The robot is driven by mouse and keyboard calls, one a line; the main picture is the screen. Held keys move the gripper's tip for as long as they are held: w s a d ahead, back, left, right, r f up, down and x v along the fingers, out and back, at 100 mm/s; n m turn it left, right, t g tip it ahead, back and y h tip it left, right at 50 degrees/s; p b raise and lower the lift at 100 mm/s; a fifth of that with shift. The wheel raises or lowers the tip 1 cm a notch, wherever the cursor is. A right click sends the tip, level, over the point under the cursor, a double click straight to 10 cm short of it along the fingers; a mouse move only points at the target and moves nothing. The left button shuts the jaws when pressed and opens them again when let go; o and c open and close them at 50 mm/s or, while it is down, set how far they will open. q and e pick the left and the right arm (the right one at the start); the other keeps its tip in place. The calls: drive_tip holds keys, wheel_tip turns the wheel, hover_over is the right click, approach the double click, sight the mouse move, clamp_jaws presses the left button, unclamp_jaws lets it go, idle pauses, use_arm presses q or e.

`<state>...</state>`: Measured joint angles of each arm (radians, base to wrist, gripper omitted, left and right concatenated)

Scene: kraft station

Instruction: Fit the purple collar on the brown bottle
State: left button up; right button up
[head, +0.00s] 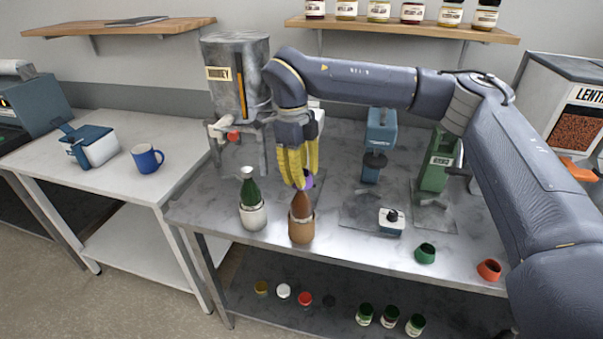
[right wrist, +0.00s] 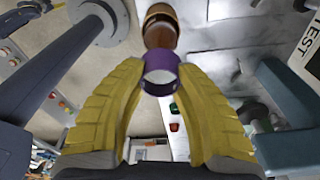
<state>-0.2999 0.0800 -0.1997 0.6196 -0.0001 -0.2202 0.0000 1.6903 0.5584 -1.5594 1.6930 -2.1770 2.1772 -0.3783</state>
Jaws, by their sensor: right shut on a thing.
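The purple collar (head: 309,181) is a short open ring. My right gripper (head: 299,182) is shut on it, and the yellow fingers point down over the brown bottle (head: 301,206). My left gripper is not in view.
A green collar (head: 425,253) and an orange collar (head: 489,270) lie at the front right. The honey dispenser (head: 236,75) stands behind. A small white device (head: 391,221) is right of the bottle.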

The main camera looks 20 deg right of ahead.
drive_tip(key=shift+f, duration=1.4)
idle(1.3)
drive_tip(key=o, duration=1.4)
drive_tip(key=shift+r, duration=1.5)
drive_tip(key=shift+r, duration=3)
